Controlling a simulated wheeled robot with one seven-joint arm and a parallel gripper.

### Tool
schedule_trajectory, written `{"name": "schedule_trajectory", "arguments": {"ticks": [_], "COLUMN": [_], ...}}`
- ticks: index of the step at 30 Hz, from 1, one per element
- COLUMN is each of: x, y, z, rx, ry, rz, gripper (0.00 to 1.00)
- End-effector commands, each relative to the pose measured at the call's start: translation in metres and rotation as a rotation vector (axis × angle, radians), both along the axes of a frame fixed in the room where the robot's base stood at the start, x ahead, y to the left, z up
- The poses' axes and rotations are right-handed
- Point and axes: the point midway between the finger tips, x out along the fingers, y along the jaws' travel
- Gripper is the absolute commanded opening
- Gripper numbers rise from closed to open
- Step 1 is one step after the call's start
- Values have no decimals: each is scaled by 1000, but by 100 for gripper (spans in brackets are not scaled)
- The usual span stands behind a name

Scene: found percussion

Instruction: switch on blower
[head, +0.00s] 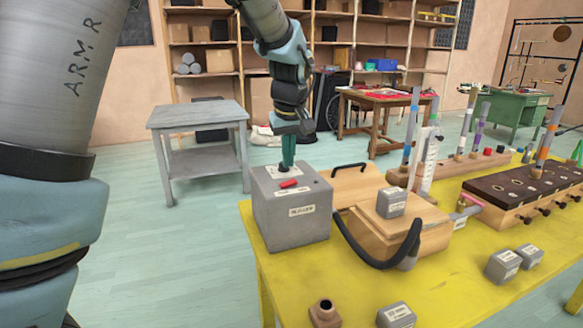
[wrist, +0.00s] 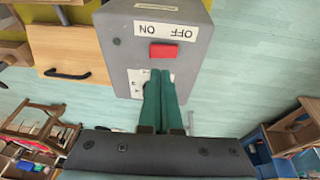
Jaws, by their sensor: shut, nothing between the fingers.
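I cannot tell which way the switch is set. My gripper (head: 287,166) is shut and empty, with its green fingers pointing down at the box top just behind the switch. In the wrist view the fingertips (wrist: 160,73) lie just short of the switch; I cannot tell whether they touch the box.
A wooden bellows-like box (head: 390,235) with a black hose (head: 375,262) stands right of the blower. Grey weights (head: 502,265) and a small wooden socket (head: 324,312) lie on the yellow table (head: 450,275). A grey side table (head: 198,115) stands behind on open floor.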

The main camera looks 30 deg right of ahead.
Motion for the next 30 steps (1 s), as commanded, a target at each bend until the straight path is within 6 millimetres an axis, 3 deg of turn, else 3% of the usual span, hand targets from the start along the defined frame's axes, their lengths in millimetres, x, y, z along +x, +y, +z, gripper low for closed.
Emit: {"name": "schedule_trajectory", "arguments": {"ticks": [9, 30], "x": [-2, -2], "y": [-7, -12], "z": [-34, -44], "rx": [2, 86], "ry": [1, -7], "rz": [0, -2], "gripper": [0, 0]}}
